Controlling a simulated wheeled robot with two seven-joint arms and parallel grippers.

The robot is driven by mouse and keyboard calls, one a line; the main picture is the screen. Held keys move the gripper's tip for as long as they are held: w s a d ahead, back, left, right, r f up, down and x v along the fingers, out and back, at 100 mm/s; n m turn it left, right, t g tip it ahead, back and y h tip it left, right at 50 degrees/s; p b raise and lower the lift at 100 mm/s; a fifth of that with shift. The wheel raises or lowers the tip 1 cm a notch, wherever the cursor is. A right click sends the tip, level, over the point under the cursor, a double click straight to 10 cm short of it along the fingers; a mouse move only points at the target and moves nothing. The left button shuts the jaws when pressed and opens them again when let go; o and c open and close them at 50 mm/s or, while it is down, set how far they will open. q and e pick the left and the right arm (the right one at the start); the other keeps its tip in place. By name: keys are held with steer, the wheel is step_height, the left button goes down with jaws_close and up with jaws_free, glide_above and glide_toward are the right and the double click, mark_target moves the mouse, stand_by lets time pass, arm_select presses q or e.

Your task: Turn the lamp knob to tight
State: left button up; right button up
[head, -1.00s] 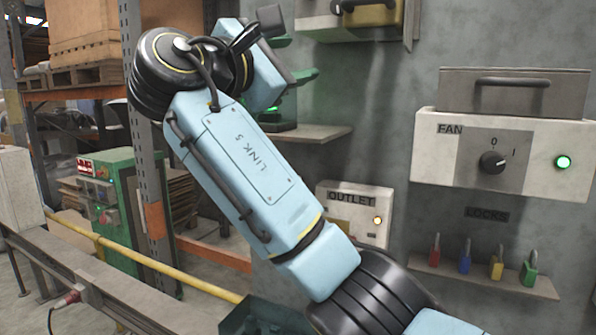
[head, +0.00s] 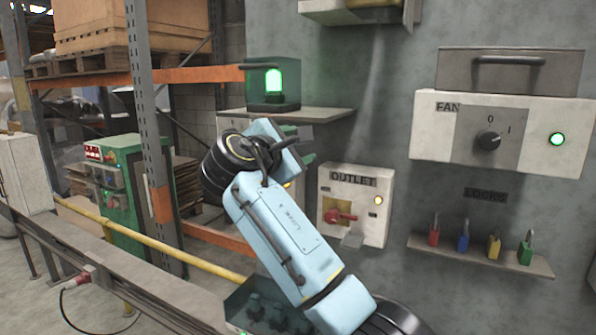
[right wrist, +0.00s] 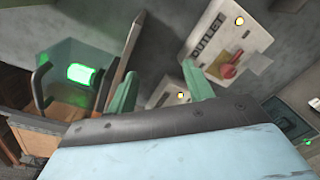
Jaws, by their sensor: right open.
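A green glowing lamp (head: 273,84) stands on a dark base on the grey wall shelf (head: 325,114), inside a clear greenish case. It also shows at the left of the right wrist view (right wrist: 80,73). I cannot make out a lamp knob in either view. My right gripper (head: 300,146) is just below the shelf in the head view, largely hidden behind my own wrist. My left gripper is not in view.
An outlet box (head: 378,215) with a red switch is right of my arm; it also shows in the right wrist view (right wrist: 232,40). A fan box (head: 500,140) with a black knob and a shelf of several padlocks (head: 480,255) are farther right.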

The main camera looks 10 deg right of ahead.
steer(key=shift+y, duration=0.5)
steer(key=shift+w+d+f, duration=0.1)
steer(key=shift+w+f, duration=0.15)
steer(key=shift+f, duration=0.6)
steer(key=shift+w+d+f, duration=0.1)
steer(key=shift+w+f, duration=0.15)
steer(key=shift+f, duration=0.65)
steer(key=shift+w+f, duration=0.25)
steer(key=shift+f, duration=0.6)
